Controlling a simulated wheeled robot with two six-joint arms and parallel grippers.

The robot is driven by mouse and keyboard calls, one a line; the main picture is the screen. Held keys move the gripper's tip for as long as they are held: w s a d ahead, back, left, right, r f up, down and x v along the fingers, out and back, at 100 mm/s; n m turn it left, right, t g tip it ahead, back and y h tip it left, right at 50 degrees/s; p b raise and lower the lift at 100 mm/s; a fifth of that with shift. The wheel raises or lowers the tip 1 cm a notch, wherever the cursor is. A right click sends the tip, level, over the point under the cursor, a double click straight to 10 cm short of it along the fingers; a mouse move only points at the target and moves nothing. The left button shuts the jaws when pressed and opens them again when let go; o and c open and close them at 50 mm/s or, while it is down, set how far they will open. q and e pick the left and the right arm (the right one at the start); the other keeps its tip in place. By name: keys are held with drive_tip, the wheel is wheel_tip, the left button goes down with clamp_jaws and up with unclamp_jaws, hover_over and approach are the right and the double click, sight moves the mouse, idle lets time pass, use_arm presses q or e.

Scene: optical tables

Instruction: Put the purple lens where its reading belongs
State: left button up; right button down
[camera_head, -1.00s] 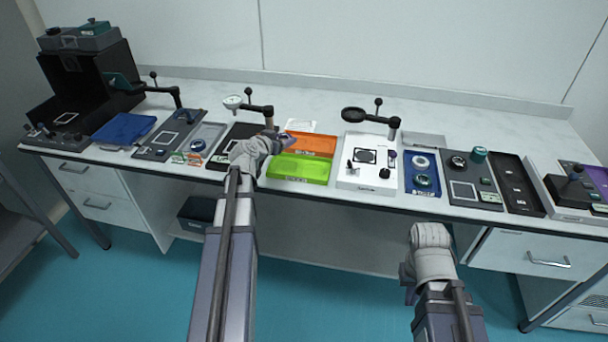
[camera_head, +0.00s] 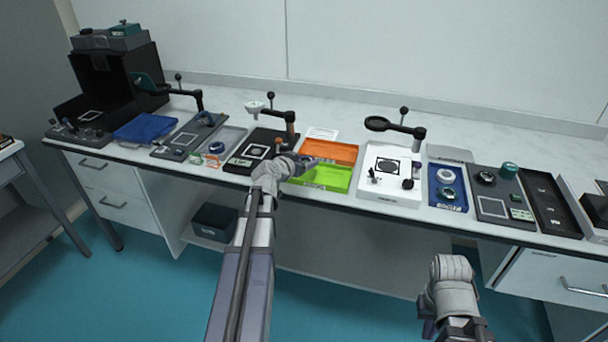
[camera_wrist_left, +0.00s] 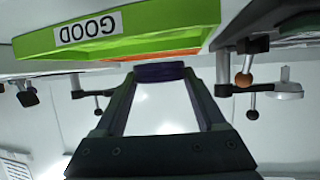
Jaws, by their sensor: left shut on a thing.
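My left gripper (camera_head: 304,161) is shut on the purple lens (camera_wrist_left: 160,72), which shows as a dark purple disc between the fingertips in the left wrist view. In the head view the gripper is at the back left part of the green tray (camera_head: 333,181), near the orange tray (camera_head: 335,150) behind it. The left wrist view is upside down and shows the green tray's front label reading GOOD. The lens appears apart from the tray floor, but its exact height is unclear. My right gripper (camera_head: 428,318) hangs in front of the bench, its fingers mostly hidden.
To the right is a white station (camera_head: 408,160) with a magnifier arm (camera_head: 390,126), then a blue tray (camera_head: 434,200) of lenses. A white card (camera_head: 322,133) lies behind the orange tray.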

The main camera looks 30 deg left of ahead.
sight(304, 176)
use_arm(q)
drive_tip(key=shift+f+b, duration=1.8)
drive_tip(key=shift+f, duration=0.15)
drive_tip(key=o, duration=1.1)
drive_tip(key=shift+r, duration=0.3)
drive_tip(key=p+v, duration=0.4)
drive_tip(key=v, duration=0.8)
drive_tip(key=shift+d+f+p, duration=0.1)
drive_tip(key=shift+p, duration=0.25)
